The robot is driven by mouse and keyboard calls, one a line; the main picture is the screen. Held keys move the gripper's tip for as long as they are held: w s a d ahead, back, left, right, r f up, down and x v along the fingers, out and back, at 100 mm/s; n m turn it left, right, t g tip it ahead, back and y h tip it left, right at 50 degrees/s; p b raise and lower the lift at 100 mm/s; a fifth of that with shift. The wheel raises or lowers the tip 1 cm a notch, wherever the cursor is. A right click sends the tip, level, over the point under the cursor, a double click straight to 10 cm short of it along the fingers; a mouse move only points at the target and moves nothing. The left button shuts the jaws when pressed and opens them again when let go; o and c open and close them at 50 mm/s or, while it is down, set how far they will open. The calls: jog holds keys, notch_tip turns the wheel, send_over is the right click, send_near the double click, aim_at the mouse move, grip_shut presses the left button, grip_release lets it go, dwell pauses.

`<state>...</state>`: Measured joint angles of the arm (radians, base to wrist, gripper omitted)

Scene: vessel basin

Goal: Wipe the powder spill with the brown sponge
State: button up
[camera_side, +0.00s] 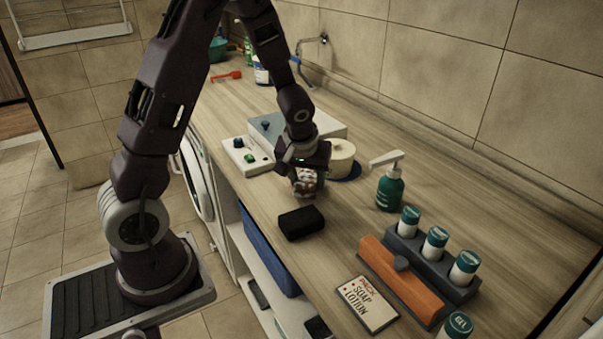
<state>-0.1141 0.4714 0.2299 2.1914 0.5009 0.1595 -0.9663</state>
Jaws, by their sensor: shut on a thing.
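My gripper (305,168) points down over the counter, left of the cream roll. It is shut on a small pale and reddish-brown thing (307,187). The fingers partly hide this thing, and I cannot tell if it is the brown sponge. It is low, near the counter top; I cannot tell if it touches. A very dark block (302,223) lies flat on the counter just in front of my gripper, apart from it. I cannot make out any powder spill.
A cream roll (341,158) and a green pump bottle (389,188) stand to the right. Several capped bottles stand in a dark rack (430,258) beside an orange bar (400,282). A soap lotion sign (367,304) lies near the front edge. A control box (248,157) stands to the left.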

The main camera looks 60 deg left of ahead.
aim_at(316, 186)
jog(key=shift+d, duration=1.55)
jog(key=shift+a, duration=5.65)
jog(key=shift+w, duration=0.25)
jog(key=shift+d, duration=5.6)
jog(key=shift+a, duration=5.5)
jog(key=shift+w+a+r, duration=0.1)
jog(key=shift+a+r, duration=0.1)
jog(key=shift+r, duration=0.05)
jog(key=shift+f, duration=0.15)
notch_tip(316, 186, up, 6)
